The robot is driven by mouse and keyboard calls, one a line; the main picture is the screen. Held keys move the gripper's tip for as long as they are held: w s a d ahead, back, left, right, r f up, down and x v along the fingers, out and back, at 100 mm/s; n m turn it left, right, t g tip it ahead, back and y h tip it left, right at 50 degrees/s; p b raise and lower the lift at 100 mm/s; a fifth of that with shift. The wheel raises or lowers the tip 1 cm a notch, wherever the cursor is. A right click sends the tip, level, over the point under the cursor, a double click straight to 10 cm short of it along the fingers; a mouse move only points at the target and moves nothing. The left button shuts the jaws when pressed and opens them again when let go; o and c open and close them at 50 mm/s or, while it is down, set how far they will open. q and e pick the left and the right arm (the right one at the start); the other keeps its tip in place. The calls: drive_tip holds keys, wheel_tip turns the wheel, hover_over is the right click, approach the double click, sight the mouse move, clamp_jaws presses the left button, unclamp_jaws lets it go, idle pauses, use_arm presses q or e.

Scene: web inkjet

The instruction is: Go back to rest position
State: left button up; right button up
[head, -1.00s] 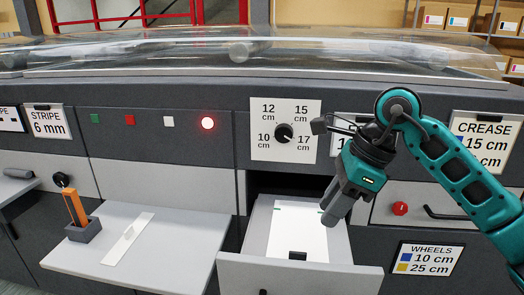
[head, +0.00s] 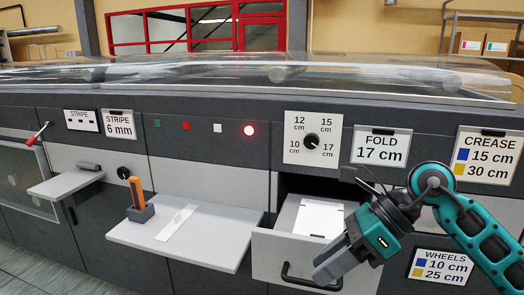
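My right gripper (head: 328,276) shows at the lower right, in front of the open drawer (head: 268,250). Its dark fingers point down and left and look close together, and whether they are parted is unclear. A white sheet (head: 320,217) lies in the drawer, partly hidden by my gripper and arm. My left gripper is not in view.
A grey shelf (head: 190,245) left of the drawer holds an orange-handled tool in a dark holder (head: 140,212) and a white strip (head: 176,223). A dial (head: 311,143) sits above the drawer. A red-tipped lever (head: 36,136) sticks out at far left.

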drive_tip(key=s+a+r+m+y, duration=0.25)
drive_tip(key=a+m+y, duration=0.25)
drive_tip(key=a+y, duration=0.25)
drive_tip(key=w+d+f+m+t+h, duration=0.2)
drive_tip(key=d+f+m+t, duration=0.25)
drive_tip(key=m+t, duration=0.7)
drive_tip(key=w+d+f+m+t+h, duration=0.1)
drive_tip(key=d+f+m+t+h, duration=0.45)
drive_tip(key=m, duration=1.15)
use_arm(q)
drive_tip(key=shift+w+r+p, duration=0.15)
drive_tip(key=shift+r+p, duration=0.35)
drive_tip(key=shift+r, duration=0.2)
use_arm(e)
drive_tip(key=s+d+f+m+g+h, duration=0.2)
drive_tip(key=s+f+m, duration=0.4)
drive_tip(key=f, duration=0.5)
drive_tip(key=s+d+f+m+g+h, duration=0.2)
drive_tip(key=s+f+m+h, duration=0.3)
drive_tip(key=f, duration=0.5)
drive_tip(key=s+m+g, duration=0.1)
drive_tip(key=s+m, duration=0.1)
drive_tip(key=m, duration=0.1)
drive_tip(key=shift+d+f+g, duration=0.3)
drive_tip(key=shift+f+g, duration=0.1)
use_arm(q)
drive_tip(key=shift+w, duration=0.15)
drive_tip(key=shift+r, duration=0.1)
